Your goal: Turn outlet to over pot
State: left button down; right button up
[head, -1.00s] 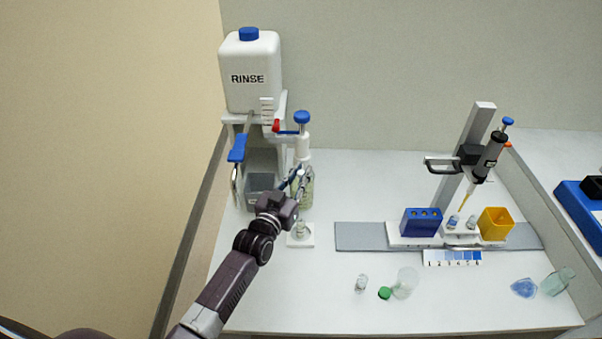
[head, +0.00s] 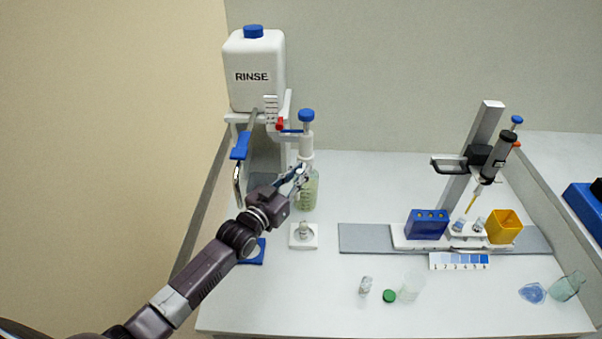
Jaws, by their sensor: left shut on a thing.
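The bottle-top dispenser (head: 306,143) has a blue knob, a white pump body and a pale green bottle (head: 308,195). A small glass pot (head: 303,229) stands on a white square base in front of it. My left gripper (head: 300,174) is at the front of the dispenser, just below the pump body. Its fingers are shut on what looks like the dispenser's outlet, which they mostly hide. The exact direction of the outlet cannot be told. My right gripper is not in view.
A pipette stand (head: 472,155), blue rack (head: 426,224) and yellow box (head: 503,227) are at right. Small vials and a green cap (head: 389,296) lie in front.

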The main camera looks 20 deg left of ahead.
pick_arm(q)
jog(key=shift+r, duration=0.1)
jog(key=c, duration=1.9)
grip_release()
jog(key=shift+s, duration=0.15)
jog(key=v, duration=1.2)
